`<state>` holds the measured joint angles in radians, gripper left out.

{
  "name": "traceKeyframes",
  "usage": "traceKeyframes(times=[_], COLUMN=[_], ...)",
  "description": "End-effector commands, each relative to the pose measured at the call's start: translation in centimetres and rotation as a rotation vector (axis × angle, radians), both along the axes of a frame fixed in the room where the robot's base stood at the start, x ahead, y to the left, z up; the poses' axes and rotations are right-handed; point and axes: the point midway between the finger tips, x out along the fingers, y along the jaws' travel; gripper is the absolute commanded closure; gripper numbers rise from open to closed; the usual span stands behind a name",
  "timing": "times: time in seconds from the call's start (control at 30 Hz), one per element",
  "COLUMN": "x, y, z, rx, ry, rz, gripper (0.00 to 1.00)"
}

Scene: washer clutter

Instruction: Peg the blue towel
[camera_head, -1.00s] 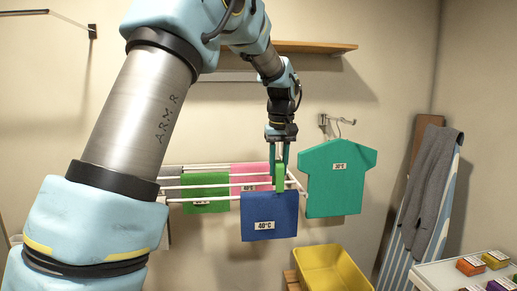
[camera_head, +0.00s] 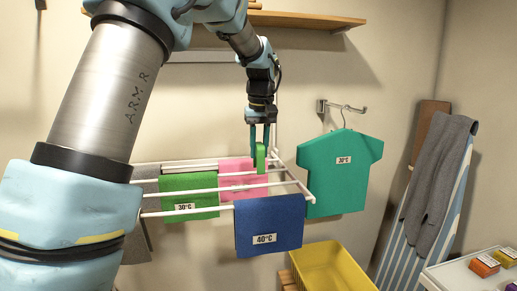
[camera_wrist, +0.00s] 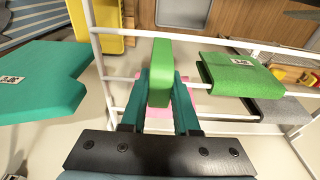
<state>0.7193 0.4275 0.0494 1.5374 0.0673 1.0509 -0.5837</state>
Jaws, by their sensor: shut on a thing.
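The blue towel (camera_head: 255,222) with a 40°C label hangs over the front rail of the white drying rack (camera_head: 296,183). I cannot make it out in the wrist view. My gripper (camera_head: 260,146) points down and is shut on a green peg (camera_head: 261,158), which also shows between the fingers in the wrist view (camera_wrist: 160,72). The peg is upright. In the head view it stands above the blue towel's top edge, apart from it, and overlaps the pink towel (camera_head: 236,176) behind.
A green towel (camera_head: 188,192) and a grey towel (camera_head: 137,240) hang left. A teal shirt (camera_head: 342,177) hangs on a wall hook at right. A yellow basket (camera_head: 335,270) is below, an ironing board (camera_head: 398,248) and a tray of coloured boxes (camera_head: 450,275) farther right.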

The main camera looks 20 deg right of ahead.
Motion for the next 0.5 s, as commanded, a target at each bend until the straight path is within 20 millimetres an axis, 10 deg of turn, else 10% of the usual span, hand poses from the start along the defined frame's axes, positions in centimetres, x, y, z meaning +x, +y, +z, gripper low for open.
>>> traceKeyframes(times=[0.5], x=[-3.1], y=[0.4], z=[0.0], rx=[-0.001], ry=[-0.002], rz=[-0.002], gripper=[1.00])
